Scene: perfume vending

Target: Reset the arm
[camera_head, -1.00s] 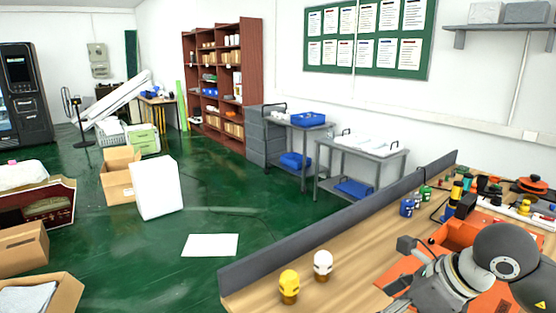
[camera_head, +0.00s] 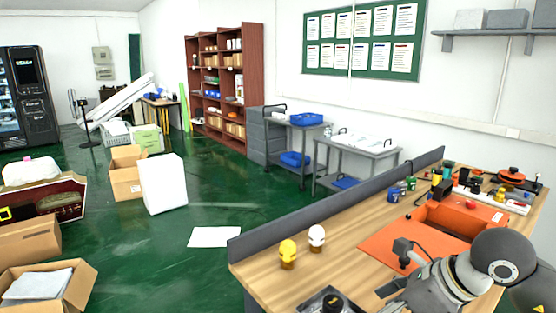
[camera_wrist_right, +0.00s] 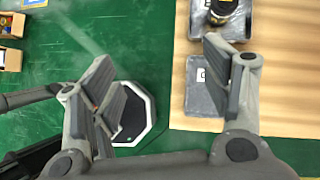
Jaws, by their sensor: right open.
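My right arm comes in at the lower right of the head view, and its gripper (camera_head: 393,290) is over the wooden table near its front part. In the right wrist view the right gripper (camera_wrist_right: 160,78) is open, with its two fingers wide apart and nothing between them. Below it are the green floor and the edge of the table.
On the table (camera_head: 300,268) are a dark grey tray (camera_head: 312,304) holding a black item, a yellow head-shaped item (camera_head: 288,253), a white one (camera_head: 316,237) and an open orange case (camera_head: 455,222). A grey partition (camera_head: 340,200) runs along the far edge.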

